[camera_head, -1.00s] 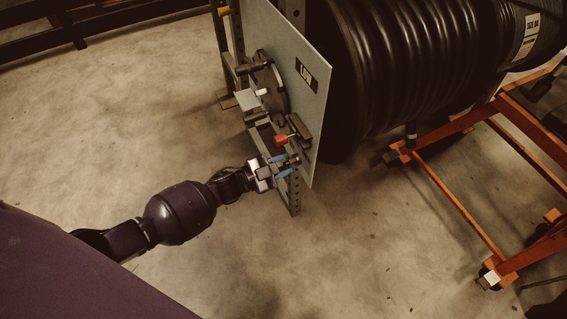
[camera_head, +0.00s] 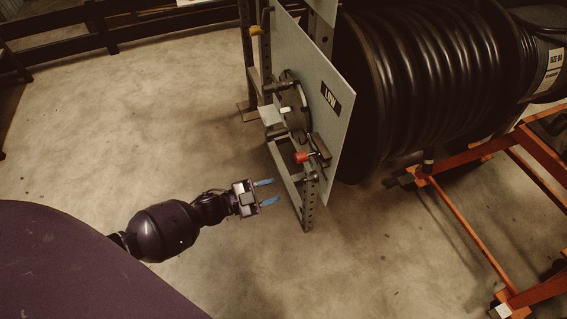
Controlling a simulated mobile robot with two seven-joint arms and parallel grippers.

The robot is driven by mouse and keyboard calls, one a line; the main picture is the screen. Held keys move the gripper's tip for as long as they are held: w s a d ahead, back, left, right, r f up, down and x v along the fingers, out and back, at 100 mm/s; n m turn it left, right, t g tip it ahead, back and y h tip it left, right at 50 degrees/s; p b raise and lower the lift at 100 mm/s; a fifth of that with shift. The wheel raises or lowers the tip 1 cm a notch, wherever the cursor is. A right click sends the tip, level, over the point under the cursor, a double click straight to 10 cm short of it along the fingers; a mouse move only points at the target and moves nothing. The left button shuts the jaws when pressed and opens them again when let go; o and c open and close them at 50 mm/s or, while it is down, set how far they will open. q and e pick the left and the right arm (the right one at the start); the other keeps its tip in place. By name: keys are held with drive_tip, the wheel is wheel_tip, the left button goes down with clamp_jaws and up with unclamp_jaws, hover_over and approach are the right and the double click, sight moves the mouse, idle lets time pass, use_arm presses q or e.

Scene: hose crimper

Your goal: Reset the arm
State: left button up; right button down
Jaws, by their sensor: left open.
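My left arm comes in from the lower left. My left gripper (camera_head: 268,192) has two blue fingers, spread apart with nothing between them. It is over bare floor, to the left of and below the red-tipped lever (camera_head: 302,157) on the grey panel (camera_head: 325,120). A gap shows between the fingertips and the panel's metal stand. My right gripper is not in view.
A large black ribbed hose reel (camera_head: 430,85) stands behind the panel, marked LOW. An orange wheeled frame (camera_head: 470,230) is at the right. A yellow handle (camera_head: 256,31) is at the top of the stand. The concrete floor (camera_head: 130,110) at left is clear.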

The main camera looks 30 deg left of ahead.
use_arm(q)
drive_tip(key=shift+v, duration=0.8)
